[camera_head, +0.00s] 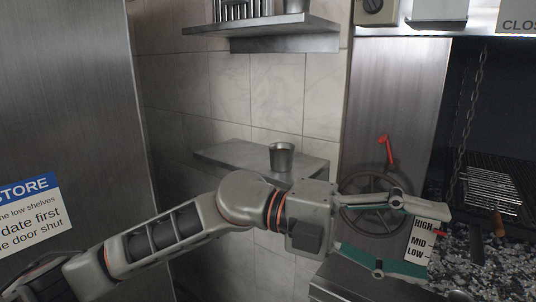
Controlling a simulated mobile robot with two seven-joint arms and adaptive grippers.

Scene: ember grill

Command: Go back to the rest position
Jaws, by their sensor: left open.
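My left arm comes in from the lower left and reaches across the middle of the view. My left gripper (434,246) is open, with its two green-lined fingers spread apart and pointing right. Nothing is seen held between them. A HIGH/MID/LOW plate (420,240) shows between the fingertips; I cannot tell how far behind or beside them it is. A grey hand wheel (358,220) with a red handle (386,150) is partly hidden behind the upper finger. My right gripper is not in view.
A metal cup (281,157) stands on the lower wall shelf (225,154), behind my arm. An upper shelf (265,27) holds a rack. At right are the grill's embers (490,270), a wire grate (492,190) and a hanging chain (468,110). A steel door (65,100) fills the left.

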